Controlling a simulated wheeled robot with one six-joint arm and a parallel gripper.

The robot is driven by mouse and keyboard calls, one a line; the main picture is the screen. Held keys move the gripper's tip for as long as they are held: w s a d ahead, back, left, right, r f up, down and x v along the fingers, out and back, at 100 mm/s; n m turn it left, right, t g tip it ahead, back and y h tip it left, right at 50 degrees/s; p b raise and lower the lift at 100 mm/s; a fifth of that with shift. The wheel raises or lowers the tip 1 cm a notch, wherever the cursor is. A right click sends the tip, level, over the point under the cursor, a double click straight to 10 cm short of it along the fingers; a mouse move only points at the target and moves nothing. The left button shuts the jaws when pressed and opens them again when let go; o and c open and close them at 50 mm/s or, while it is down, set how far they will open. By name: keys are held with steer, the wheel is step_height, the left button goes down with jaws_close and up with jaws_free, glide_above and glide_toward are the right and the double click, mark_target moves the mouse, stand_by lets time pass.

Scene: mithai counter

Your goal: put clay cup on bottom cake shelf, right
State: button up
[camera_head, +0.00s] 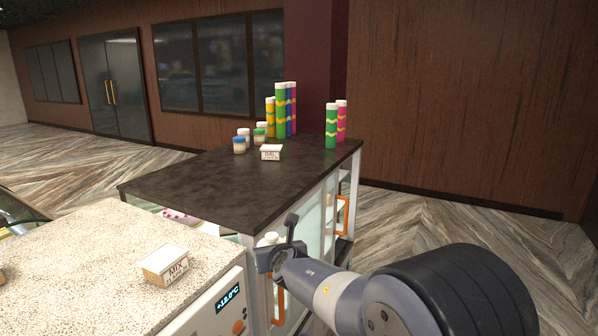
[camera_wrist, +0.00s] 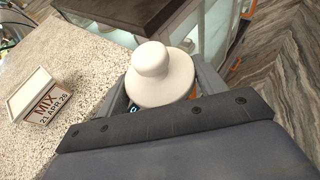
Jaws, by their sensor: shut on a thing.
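My gripper (camera_head: 279,243) is by the front right corner of the dark-topped glass cabinet (camera_head: 240,180). In the wrist view my gripper (camera_wrist: 168,80) is shut on a pale, round, hat-shaped thing (camera_wrist: 160,85), with a narrow rounded end and a wide disc-like part between the fingers. Its look does not clearly tell whether it is the clay cup. The cabinet's glass side (camera_head: 310,220) shows shelves inside, largely hidden by reflections and my arm. Which is the bottom cake shelf cannot be told.
A speckled counter (camera_head: 90,250) with a box labelled MIX (camera_head: 164,265) and a temperature display (camera_head: 228,297) is at left. Orange handles (camera_head: 343,216) are on the cabinet side. Several coloured tubes (camera_head: 287,110), small jars and a small tub (camera_head: 271,152) stand on the cabinet. Floor at right is clear.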

steer(key=s+d+f+m+h, duration=0.3)
steer(key=d+f, duration=0.4)
steer(key=d, duration=0.3)
steer(key=s+d+f+m+h+b, duration=0.1)
steer(key=s+d+f+m+h, duration=0.3)
steer(key=d, duration=0.7)
step_height(320, 180, down, 3)
steer(key=shift+s+d+f+h, duration=0.1)
steer(key=shift+s+d+h, duration=0.2)
steer(key=shift+s+h, duration=0.5)
steer(key=shift+s, duration=0.15)
